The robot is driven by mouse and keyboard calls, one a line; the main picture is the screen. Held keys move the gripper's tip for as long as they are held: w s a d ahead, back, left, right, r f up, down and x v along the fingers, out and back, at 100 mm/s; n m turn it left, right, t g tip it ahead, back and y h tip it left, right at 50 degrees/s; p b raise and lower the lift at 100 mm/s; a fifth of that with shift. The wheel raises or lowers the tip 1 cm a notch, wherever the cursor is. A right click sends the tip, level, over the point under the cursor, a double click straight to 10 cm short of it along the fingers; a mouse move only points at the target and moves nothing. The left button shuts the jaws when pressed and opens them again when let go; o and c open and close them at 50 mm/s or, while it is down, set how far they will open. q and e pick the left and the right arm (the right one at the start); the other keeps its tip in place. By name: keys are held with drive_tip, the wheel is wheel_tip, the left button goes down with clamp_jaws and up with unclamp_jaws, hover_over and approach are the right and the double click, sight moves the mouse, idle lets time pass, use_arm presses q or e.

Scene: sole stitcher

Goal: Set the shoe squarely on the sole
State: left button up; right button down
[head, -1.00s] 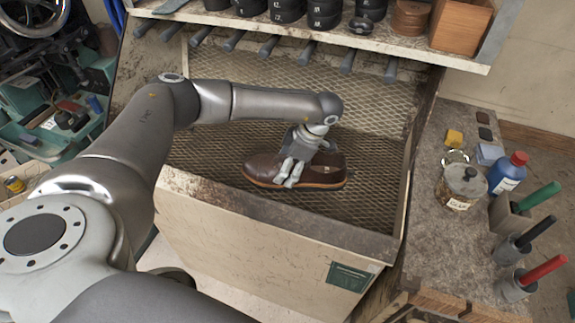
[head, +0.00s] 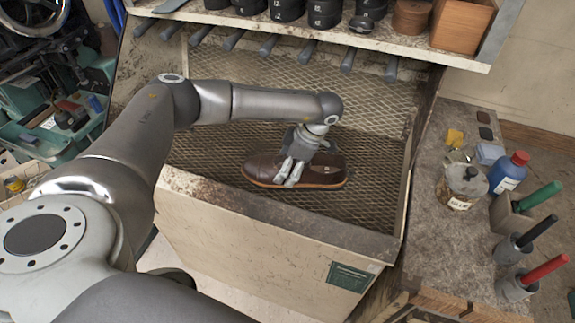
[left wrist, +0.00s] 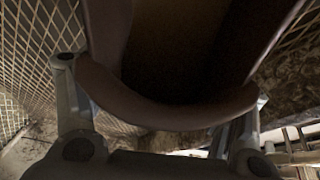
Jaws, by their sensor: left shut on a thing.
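A brown leather shoe (head: 262,166) with a tan sole edge (head: 268,184) sits over the mesh floor of the bench tray, toe to the left. My left gripper (head: 294,172) comes down over the middle of the shoe and is shut on it. In the left wrist view the shoe (left wrist: 160,108) fills the middle, with the fingers of my left gripper (left wrist: 165,110) on both sides. Whether a separate sole lies under the shoe, and whether the shoe touches the mesh, I cannot tell. My right gripper is not in view.
The mesh tray (head: 215,150) has a raised dirty front rim (head: 290,222). A shelf (head: 400,45) with black tins and a wooden box (head: 460,25) hangs above. The right side bench holds a jar (head: 460,187), a blue bottle (head: 508,173) and brush pots (head: 515,250). Mesh beside the shoe is clear.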

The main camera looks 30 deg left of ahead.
use_arm(q)
drive_tip(key=o, duration=1.5)
